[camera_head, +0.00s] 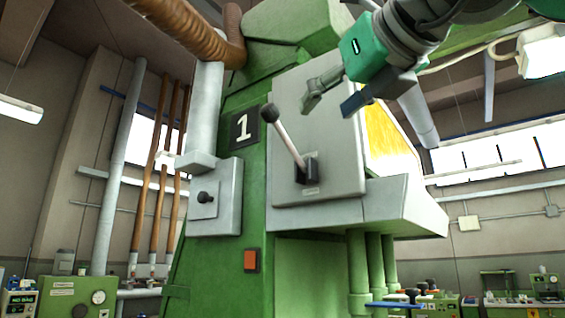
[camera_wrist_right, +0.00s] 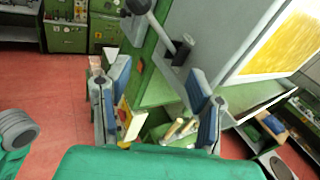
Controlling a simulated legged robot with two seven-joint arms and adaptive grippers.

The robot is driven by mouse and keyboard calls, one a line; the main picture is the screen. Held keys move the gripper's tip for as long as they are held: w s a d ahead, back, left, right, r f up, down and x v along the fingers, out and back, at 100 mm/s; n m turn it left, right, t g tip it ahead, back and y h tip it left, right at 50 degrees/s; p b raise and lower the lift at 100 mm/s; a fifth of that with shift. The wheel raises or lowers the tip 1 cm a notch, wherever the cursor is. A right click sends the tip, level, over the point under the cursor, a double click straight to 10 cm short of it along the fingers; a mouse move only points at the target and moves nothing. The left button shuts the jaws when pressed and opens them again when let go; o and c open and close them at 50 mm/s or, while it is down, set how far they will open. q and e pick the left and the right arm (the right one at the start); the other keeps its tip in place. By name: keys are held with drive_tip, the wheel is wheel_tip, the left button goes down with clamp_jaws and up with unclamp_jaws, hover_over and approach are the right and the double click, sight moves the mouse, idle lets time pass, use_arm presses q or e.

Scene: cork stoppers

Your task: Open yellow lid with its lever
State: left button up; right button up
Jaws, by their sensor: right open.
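A lever (camera_head: 287,138) with a pale shaft and dark round knob sticks out from the grey front plate of a green machine marked 1. It tilts up and to the left from its dark base. A bright yellow panel (camera_head: 388,140) sits on the machine's right side, partly behind my gripper; I cannot tell whether it is the lid. My right gripper (camera_head: 332,103) is open and empty, above and right of the lever, apart from it. In the right wrist view, the lever (camera_wrist_right: 165,30) is beyond the open fingers and the yellow panel (camera_wrist_right: 278,45) is at upper right. My left gripper is not in view.
The grey housing (camera_head: 330,130) juts out below and behind my gripper. A small grey box (camera_head: 215,198) with a black knob and an orange button (camera_head: 250,260) are lower left. In the wrist view, small tan cylinders (camera_wrist_right: 180,130) lie low between the fingers.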

drive_tip(key=s+r+y, duration=0.1)
drive_tip(key=s+r, duration=0.3)
drive_tip(key=p, duration=0.2)
approach(272, 108)
drive_tip(key=w+a, duration=0.4)
drive_tip(key=w, duration=0.1)
drive_tip(key=shift+m, duration=0.3)
drive_tip(key=x, duration=0.2)
drive_tip(key=p+x, duration=0.1)
drive_tip(key=x, duration=0.1)
drive_tip(key=d+p+x, duration=0.1)
drive_tip(key=x, duration=0.1)
drive_tip(key=shift+w+f, duration=0.15)
drive_tip(key=shift+w, duration=0.25)
drive_tip(key=shift+w+a, duration=0.1)
drive_tip(key=shift+a, duration=0.2)
drive_tip(key=shift+c, duration=0.9)
drive_tip(key=c, duration=0.8)
drive_tip(key=shift+d, duration=0.3)
clamp_jaws()
drive_tip(key=shift+d, duration=0.2)
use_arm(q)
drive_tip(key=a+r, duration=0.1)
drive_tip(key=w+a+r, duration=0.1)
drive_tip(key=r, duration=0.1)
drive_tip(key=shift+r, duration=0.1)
